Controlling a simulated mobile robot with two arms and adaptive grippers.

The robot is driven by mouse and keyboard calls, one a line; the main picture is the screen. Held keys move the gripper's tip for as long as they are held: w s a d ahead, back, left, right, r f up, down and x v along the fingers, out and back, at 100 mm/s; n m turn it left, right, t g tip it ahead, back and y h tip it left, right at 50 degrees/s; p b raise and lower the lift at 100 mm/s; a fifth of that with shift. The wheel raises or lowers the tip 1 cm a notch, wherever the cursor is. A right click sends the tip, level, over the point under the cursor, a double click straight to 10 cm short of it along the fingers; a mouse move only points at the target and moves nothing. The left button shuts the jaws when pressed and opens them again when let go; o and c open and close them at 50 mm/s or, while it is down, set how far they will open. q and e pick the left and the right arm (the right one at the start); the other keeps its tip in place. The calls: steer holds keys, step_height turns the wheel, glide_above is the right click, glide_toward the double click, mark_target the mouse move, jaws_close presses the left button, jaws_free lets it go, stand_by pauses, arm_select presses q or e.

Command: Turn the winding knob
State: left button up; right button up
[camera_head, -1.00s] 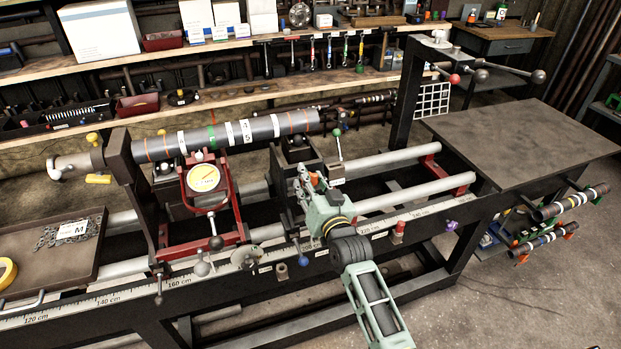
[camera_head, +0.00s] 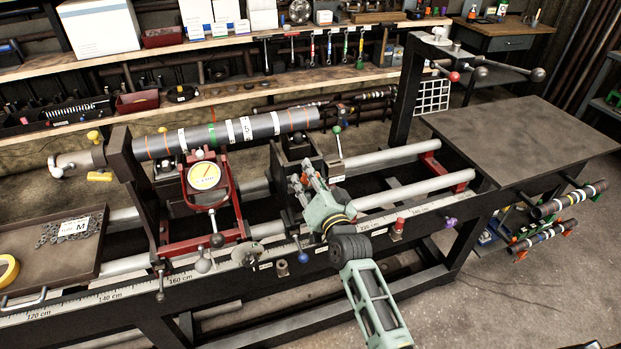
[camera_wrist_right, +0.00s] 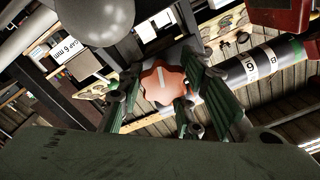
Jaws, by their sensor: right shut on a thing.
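The winding knob (camera_wrist_right: 163,83) is a lobed orange-red knob with a pale line on its face, seen in the right wrist view. My right gripper (camera_wrist_right: 166,92) has its green ribbed fingers on both sides of the knob and is shut on it. In the head view my right gripper (camera_head: 308,183) is at the carriage in the middle of the lathe bed, where its fingers largely hide the knob. My left gripper is not in view.
A dark banded shaft (camera_head: 230,133) lies along the lathe, above a red stand with a round dial (camera_head: 204,176). A green-knobbed lever (camera_head: 337,130) rises close behind my gripper. Two bare rails (camera_head: 415,187) run to the right. A tray (camera_head: 30,232) with chain is at left.

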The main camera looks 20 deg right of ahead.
steer(key=shift+d+r, duration=0.2)
steer(key=shift+r, duration=0.05)
steer(key=o, duration=0.9)
steer(key=shift+c, duration=0.2)
steer(key=shift+o, duration=1.2)
steer(key=shift+f, duration=0.2)
steer(key=shift+s+a+f, duration=0.1)
steer(key=shift+s, duration=0.2)
steer(key=s, duration=1.1)
steer(key=shift+s+d, duration=0.2)
steer(key=shift+d, duration=0.1)
